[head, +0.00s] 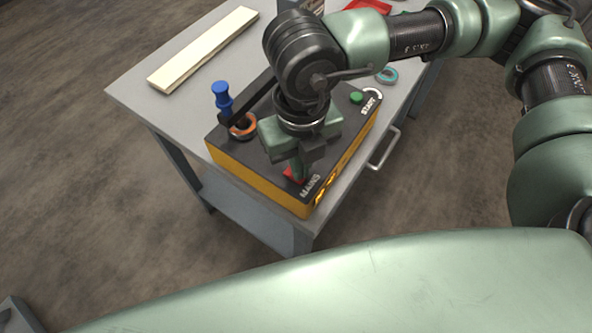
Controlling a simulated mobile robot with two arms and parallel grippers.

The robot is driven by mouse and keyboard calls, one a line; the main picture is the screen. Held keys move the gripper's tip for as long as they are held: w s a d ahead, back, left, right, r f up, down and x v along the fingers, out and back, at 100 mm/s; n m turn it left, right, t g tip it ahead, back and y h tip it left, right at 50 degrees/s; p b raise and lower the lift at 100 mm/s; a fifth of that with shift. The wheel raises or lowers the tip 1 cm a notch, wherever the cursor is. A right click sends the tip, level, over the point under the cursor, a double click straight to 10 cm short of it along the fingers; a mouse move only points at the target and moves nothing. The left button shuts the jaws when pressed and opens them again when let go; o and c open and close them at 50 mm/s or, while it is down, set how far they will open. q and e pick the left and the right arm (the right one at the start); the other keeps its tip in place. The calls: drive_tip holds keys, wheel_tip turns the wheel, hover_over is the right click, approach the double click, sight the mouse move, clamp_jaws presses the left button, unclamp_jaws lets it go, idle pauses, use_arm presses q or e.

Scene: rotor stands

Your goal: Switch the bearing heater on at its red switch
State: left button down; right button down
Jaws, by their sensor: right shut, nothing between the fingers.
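The bearing heater (260,176), a yellow box with a dark top, stands on the near corner of a grey table. Its red switch (290,174) sits on the top next to the word MAINS. My right gripper (298,176) is shut and empty, pointing down at the switch and covering part of it. I cannot tell whether it touches the switch or which way the switch is set. A green START button (356,97) is on the heater's far right part. My left gripper is not in view.
A blue-handled part (221,94) and a copper-coloured ring (243,127) are at the heater's left side. A pale wooden board (204,48) lies on the table (135,92). A teal ring (387,75) lies behind the heater. A handle (385,150) sticks out at the table's right side.

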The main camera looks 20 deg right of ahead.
drive_tip(key=shift+w+r+p, duration=0.1)
drive_tip(key=shift+r+p, duration=0.25)
drive_tip(key=shift+r, duration=0.4)
drive_tip(key=shift+r+p, duration=1)
drive_tip(key=shift+r, duration=1.7)
